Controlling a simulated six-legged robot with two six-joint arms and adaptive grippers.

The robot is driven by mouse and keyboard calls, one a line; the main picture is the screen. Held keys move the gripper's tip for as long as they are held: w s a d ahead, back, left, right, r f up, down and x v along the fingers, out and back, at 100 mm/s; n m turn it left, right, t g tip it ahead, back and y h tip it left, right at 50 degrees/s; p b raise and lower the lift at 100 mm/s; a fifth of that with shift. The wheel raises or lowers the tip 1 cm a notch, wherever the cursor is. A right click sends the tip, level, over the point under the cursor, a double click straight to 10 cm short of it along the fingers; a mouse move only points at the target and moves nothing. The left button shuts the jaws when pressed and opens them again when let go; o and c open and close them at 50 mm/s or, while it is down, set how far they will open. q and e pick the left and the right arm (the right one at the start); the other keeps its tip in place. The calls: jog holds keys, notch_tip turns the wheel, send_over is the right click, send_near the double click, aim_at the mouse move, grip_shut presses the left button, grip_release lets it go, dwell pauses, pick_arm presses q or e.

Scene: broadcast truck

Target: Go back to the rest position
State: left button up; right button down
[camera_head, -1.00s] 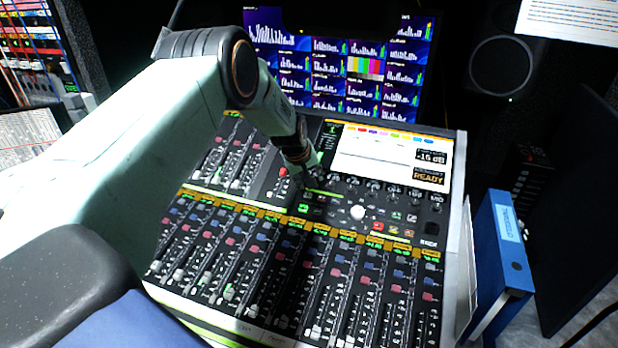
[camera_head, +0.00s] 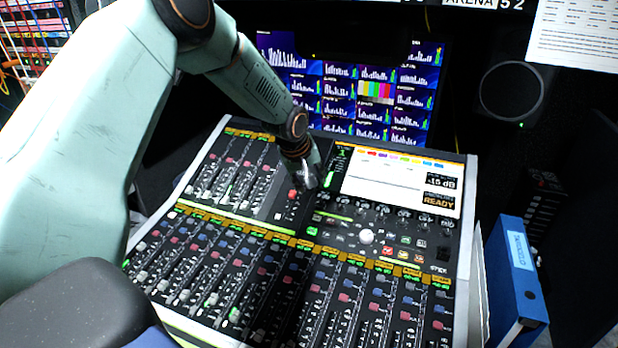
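My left gripper (camera_head: 314,181) is at the end of the pale green arm that comes in from the left. It hangs over the upper middle of the mixing console (camera_head: 215,319), left of the console's bright screen (camera_head: 375,180). A red knob (camera_head: 292,194) shows just to its left. The fingers are small, dark and partly hidden by the wrist, so I cannot tell whether they are open or touching the panel. My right gripper is not in view.
A monitor wall (camera_head: 400,95) stands behind the console. A blue binder (camera_head: 517,275) stands upright at the console's right side. A round speaker (camera_head: 511,92) is at the back right. A rack with cables (camera_head: 35,40) is at the far left.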

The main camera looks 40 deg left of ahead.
pick_arm(q)
jog(key=shift+s+r, duration=0.3)
jog(key=shift+r, duration=0.2)
jog(key=shift+w+f, duration=0.1)
